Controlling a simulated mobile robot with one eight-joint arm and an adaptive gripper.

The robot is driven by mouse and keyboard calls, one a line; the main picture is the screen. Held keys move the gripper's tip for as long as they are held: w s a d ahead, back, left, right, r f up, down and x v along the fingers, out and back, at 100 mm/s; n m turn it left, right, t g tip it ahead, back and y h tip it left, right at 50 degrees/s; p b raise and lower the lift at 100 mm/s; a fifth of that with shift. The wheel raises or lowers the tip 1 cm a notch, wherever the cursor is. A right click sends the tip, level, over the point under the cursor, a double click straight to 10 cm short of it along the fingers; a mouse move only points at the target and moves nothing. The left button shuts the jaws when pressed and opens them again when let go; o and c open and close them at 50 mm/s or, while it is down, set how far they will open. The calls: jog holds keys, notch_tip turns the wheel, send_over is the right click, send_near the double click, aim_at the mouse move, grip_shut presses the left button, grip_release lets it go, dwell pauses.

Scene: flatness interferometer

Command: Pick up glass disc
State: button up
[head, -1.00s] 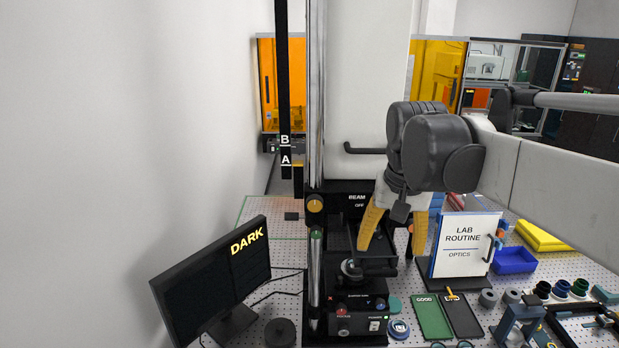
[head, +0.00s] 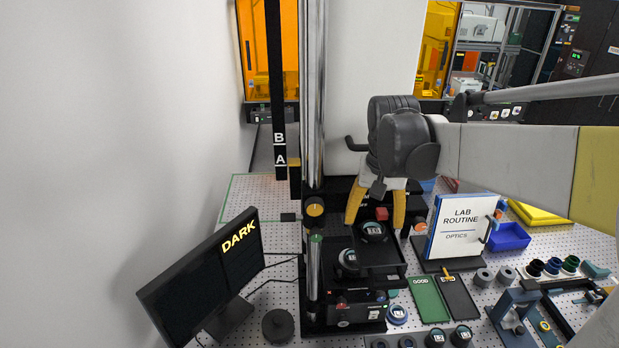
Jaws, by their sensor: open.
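My gripper (head: 375,222) hangs over the black stage of the interferometer, its two yellow fingers spread apart and nothing between them. A round disc with a pale label (head: 374,231) lies on the stage, just below and between the fingertips in the picture. A second round labelled disc (head: 349,258) sits nearer, on the front part of the stage. Which of these is the glass disc I cannot tell for sure. Whether a fingertip touches the stage cannot be made out.
A tall column (head: 313,120) rises at the left of the stage. A monitor reading DARK (head: 205,275) stands at the left. A LAB ROUTINE board (head: 462,225), a green GOOD tray (head: 428,299) and a blue bin (head: 508,237) are on the right. More discs lie at the front.

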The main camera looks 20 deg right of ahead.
aim_at(374, 228)
jog(key=f, duration=0.3)
jog(key=shift+w+d+f, duration=0.2)
jog(key=shift+w+d, duration=0.15)
jog(key=shift+s, duration=0.15)
jog(key=shift+c, duration=0.5)
jog(key=c, duration=1.2)
jog(key=shift+r, duration=0.1)
